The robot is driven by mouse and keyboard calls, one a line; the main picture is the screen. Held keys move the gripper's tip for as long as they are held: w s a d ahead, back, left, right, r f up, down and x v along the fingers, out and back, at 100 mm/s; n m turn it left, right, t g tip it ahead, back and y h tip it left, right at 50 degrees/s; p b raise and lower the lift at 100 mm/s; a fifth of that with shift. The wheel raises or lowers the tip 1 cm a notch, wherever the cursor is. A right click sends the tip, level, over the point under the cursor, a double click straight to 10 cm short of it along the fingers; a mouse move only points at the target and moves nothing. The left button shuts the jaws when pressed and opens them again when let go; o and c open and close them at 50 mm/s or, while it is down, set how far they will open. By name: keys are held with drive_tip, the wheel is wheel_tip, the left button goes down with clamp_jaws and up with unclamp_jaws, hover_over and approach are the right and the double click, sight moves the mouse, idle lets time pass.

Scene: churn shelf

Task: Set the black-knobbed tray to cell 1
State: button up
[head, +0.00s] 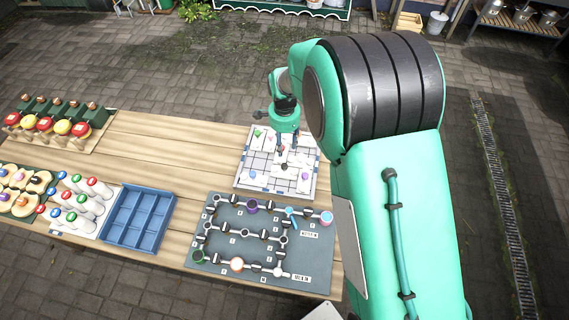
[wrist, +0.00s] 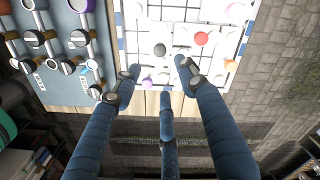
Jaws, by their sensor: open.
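The black-knobbed tray (wrist: 160,50) is a pale tile with a round black knob. It lies on the white gridded board with blue edge marks (head: 240,183); in the head view its knob (head: 284,167) shows just below my gripper. My gripper (wrist: 159,73) has three blue fingers, spread open and empty. In the wrist view the black knob lies just beyond the fingertips, between the left and right ones; I cannot tell the height gap. In the head view my gripper (head: 287,147) hangs over the board's middle. I cannot read any cell numbers, so cell 1 cannot be told.
Other pale trays with red (wrist: 201,38), orange (wrist: 230,65) and purple (wrist: 147,82) knobs share the board. A grey pipe panel (head: 225,262) lies in front. A blue compartment box (head: 138,217) and racks of coloured-top pieces stand to the left. Bare wood (head: 180,150) lies between.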

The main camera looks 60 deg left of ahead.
sight(284, 165)
wheel_tip(284, 165, down, 14)
drive_tip(key=shift+r+p, duration=0.15)
drive_tip(key=shift+p, duration=0.65)
clamp_jaws()
